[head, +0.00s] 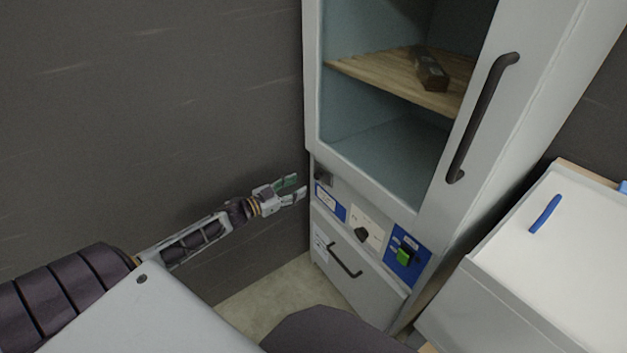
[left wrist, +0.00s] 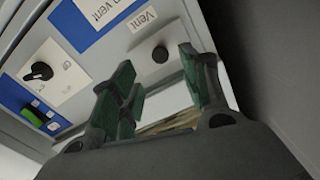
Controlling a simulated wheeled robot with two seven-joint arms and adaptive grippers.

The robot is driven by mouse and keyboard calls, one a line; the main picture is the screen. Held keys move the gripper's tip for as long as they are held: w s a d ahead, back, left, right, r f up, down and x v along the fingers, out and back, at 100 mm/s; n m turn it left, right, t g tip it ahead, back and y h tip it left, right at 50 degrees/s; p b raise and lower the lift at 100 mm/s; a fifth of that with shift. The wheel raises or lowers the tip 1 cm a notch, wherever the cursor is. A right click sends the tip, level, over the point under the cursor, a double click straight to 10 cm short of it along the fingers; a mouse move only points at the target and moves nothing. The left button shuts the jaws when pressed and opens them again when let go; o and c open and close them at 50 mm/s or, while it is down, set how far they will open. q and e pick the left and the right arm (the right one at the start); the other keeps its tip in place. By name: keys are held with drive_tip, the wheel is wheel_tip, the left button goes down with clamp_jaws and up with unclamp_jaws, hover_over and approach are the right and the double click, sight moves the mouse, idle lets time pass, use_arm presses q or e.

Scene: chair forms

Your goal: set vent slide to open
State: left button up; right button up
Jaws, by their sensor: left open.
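The vent slide is a small round dark knob (left wrist: 160,54) on a grey plate beside a "Vent" label (left wrist: 143,18) in the left wrist view. In the head view the slide (head: 325,177) is a small dark shape at the upper left of the cabinet's control strip. My left gripper (head: 299,188) is open, with green-padded fingers, just left of the cabinet front. In the left wrist view its fingertips (left wrist: 157,62) appear on either side of the knob; I cannot tell whether they touch it. My right gripper is not in view.
A black rotary knob (head: 362,234) and a green switch (head: 404,256) sit right of the slide. A drawer with a dark handle (head: 345,262) is below. The glass-fronted cabinet door has a long handle (head: 482,118). A dark wall (head: 150,90) stands close on the left.

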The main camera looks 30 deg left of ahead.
sight(315, 178)
use_arm(q)
drive_tip(key=shift+b+x, duration=0.4)
drive_tip(key=shift+x, duration=2.55)
drive_tip(key=shift+b+x, duration=0.45)
drive_tip(key=shift+x, duration=0.45)
drive_tip(key=shift+w+d, duration=0.1)
drive_tip(key=shift+w, duration=0.1)
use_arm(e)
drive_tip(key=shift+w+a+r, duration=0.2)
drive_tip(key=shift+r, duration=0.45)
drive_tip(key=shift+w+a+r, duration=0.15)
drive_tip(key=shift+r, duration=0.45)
use_arm(q)
drive_tip(key=shift+c, duration=0.3)
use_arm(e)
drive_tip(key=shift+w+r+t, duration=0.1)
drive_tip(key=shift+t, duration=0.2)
use_arm(q)
clamp_jaws()
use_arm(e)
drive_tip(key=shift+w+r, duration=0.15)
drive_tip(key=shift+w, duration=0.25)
